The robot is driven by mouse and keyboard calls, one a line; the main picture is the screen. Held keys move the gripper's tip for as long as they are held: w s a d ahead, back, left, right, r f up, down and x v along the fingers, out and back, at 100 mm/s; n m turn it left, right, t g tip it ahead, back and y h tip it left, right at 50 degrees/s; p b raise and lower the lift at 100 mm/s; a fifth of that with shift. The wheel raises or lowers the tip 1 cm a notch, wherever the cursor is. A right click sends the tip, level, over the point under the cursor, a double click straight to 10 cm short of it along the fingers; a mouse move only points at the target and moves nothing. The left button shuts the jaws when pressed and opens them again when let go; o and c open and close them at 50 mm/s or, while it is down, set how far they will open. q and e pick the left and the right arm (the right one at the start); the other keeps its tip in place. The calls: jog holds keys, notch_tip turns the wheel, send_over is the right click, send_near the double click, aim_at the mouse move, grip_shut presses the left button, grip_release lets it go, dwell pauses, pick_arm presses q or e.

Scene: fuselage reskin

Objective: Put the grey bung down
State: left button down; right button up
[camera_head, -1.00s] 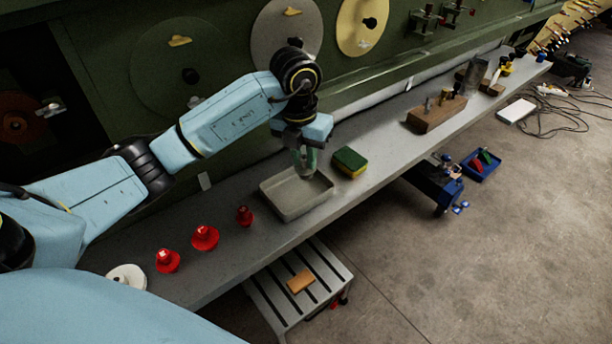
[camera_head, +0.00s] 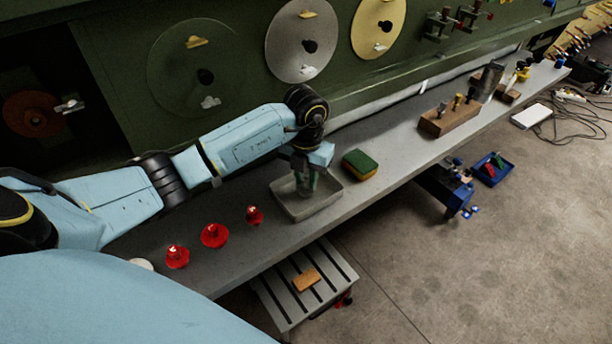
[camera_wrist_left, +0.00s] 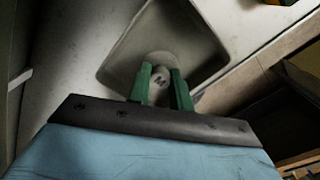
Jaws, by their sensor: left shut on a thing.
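The grey bung (camera_wrist_left: 160,80) shows in the left wrist view, between the two green fingers of my left gripper (camera_wrist_left: 161,77). The gripper is shut on the bung's narrow top, and its wider round part shows beyond the fingertips. In the head view my left gripper (camera_head: 306,188) points down into a shallow grey tray (camera_head: 318,210) on the bench. The tray also shows in the left wrist view (camera_wrist_left: 204,40). The bung is mostly hidden by the gripper in the head view, and I cannot tell whether it touches the tray floor. My right gripper is not in view.
Several red bungs, one of them here (camera_head: 214,235), stand on the bench (camera_head: 240,258) left of the tray. A green and yellow sponge (camera_head: 360,164) lies just right of the tray. A wooden block (camera_head: 449,117) stands further along. The green fuselage wall runs behind.

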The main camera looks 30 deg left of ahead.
aim_at(306, 179)
pick_arm(q)
jog(key=c, duration=1.3)
grip_release()
jog(key=shift+f, duration=0.1)
notch_tip(306, 179, up, 12)
jog(key=shift+r+b, duration=0.1)
jog(key=shift+b, duration=0.45)
